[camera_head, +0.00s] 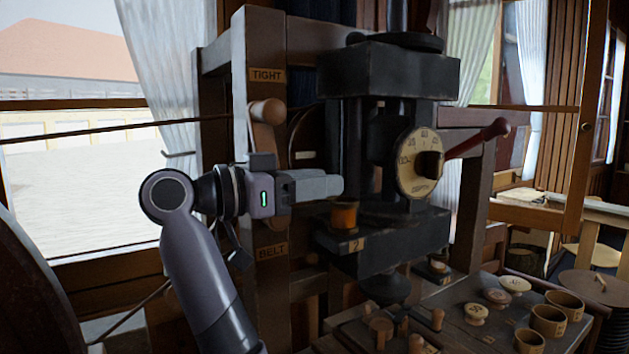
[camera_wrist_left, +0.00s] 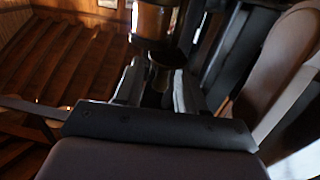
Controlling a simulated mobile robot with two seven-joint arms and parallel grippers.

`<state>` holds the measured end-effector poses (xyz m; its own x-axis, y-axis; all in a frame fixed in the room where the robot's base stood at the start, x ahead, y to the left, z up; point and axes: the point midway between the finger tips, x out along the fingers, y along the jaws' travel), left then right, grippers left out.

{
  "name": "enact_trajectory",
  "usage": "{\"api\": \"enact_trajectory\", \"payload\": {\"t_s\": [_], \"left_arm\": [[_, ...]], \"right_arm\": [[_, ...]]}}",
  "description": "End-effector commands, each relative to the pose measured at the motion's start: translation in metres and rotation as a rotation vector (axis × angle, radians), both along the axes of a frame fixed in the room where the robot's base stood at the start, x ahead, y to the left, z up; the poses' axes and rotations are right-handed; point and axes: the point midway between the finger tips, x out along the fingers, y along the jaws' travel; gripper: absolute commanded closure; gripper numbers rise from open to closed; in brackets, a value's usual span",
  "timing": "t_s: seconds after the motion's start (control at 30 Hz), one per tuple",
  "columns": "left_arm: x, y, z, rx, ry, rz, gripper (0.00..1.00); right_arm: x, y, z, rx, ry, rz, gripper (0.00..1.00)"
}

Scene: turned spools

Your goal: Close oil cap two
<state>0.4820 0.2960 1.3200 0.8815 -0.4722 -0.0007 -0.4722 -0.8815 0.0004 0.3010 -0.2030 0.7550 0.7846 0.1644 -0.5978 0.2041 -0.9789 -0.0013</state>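Oil cup two (camera_head: 344,216) is a small amber cup on a dark ledge of the machine, above a tag marked "2" (camera_head: 357,244). Its cap cannot be made out clearly in the head view. My left gripper (camera_head: 335,185) reaches in from the left, with its fingertips just above the cup. In the left wrist view, an amber cylinder (camera_wrist_left: 152,22) shows beyond the fingertips. A dark rounded piece (camera_wrist_left: 166,60), possibly the cap, shows at the gap between the fingers (camera_wrist_left: 157,88). The fingers stand apart; contact with that piece cannot be told. My right gripper is out of view.
A wooden post with "TIGHT" (camera_head: 267,75) and "BELT" (camera_head: 271,252) labels and a wooden handle (camera_head: 268,111) stands behind my left arm. Spools (camera_head: 476,313) and cups (camera_head: 548,320) occupy the bench.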

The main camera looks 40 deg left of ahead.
Motion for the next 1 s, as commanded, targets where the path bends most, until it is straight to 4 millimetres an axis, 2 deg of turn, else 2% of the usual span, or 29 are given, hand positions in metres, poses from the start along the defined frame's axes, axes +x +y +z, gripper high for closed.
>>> {"api": "enact_trajectory", "payload": {"t_s": [0.03, 0.07, 0.1, 0.17, 0.57, 1.0], "left_arm": [[0.000, 0.000, 0.000, 0.000, 0.000, 0.000, 0.60], [0.000, 0.000, 0.000, 0.000, 0.000, 0.000, 0.67], [0.000, 0.000, 0.000, 0.000, 0.000, 0.000, 0.80], [0.000, 0.000, 0.000, 0.000, 0.000, 0.000, 0.99], [-0.001, -0.001, -0.001, 0.003, 0.001, 0.041, 1.00], [-0.002, -0.013, 0.000, 0.006, -0.004, 0.342, 1.00]], "right_arm": [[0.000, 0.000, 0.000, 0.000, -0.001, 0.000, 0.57], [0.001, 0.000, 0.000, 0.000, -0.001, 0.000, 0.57], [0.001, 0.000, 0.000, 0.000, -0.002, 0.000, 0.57], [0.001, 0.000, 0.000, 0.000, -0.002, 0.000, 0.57], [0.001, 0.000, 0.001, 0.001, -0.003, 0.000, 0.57], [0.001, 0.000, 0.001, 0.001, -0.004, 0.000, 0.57]]}}
